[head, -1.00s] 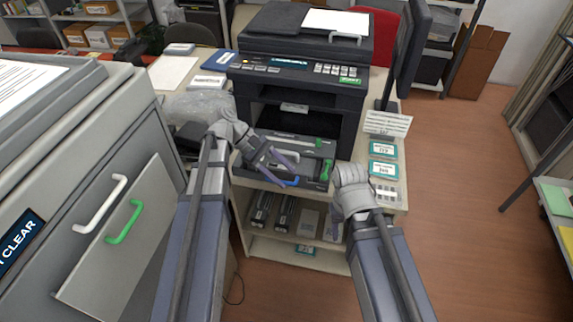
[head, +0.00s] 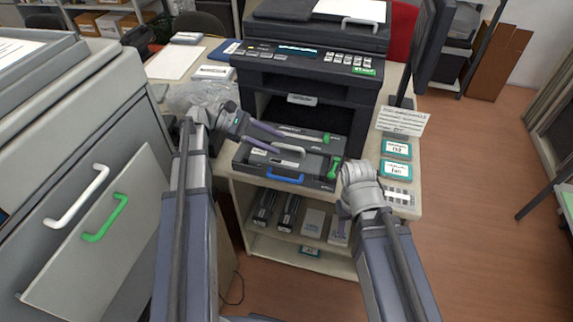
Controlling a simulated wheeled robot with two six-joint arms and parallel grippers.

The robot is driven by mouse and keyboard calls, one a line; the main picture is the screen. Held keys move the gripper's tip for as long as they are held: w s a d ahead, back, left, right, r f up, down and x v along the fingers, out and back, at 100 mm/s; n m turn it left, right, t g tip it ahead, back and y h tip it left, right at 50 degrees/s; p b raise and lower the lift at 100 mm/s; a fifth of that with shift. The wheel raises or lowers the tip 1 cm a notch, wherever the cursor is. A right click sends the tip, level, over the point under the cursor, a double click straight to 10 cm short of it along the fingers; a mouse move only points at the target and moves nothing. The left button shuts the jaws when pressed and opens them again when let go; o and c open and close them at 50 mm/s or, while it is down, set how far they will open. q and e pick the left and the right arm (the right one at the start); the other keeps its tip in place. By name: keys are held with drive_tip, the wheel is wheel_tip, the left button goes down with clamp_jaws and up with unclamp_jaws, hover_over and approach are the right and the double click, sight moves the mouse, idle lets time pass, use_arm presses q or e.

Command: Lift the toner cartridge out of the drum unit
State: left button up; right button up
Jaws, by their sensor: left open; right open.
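The dark drum unit (head: 310,180) lies on the table edge before the printer's open front, with a blue handle (head: 285,178) in front and a green lever (head: 334,168) at its right end. A dark cartridge body with a white handle (head: 289,148) appears seated in it; the boundary between the two is hard to make out. My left gripper (head: 282,144) is open and empty over the unit, its fingers pointing right, close to the white handle. My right gripper (head: 343,210) is open at the unit's right front corner; its fingers are mostly hidden behind its hand.
The black printer (head: 300,80) stands behind the unit. Teal-labelled boxes (head: 396,149) and a sign card (head: 402,121) are to the right. A clear plastic bag (head: 195,97) is at the left. The lower shelf (head: 300,255) holds more cartridges. A grey cabinet (head: 75,160) borders the left.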

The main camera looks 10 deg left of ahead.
sight(284, 145)
use_arm(q)
drive_tip(key=x, duration=0.1)
drive_tip(key=b+x, duration=0.1)
drive_tip(key=x, duration=0.1)
drive_tip(key=b+x, duration=0.1)
drive_tip(key=shift+w+d+f, duration=0.25)
drive_tip(key=shift+w+f, duration=0.05)
drive_tip(key=shift+f, duration=0.1)
drive_tip(key=shift+d, duration=0.3)
drive_tip(key=shift+w, duration=0.1)
drive_tip(key=shift+c, duration=0.4)
clamp_jaws()
idle(0.4)
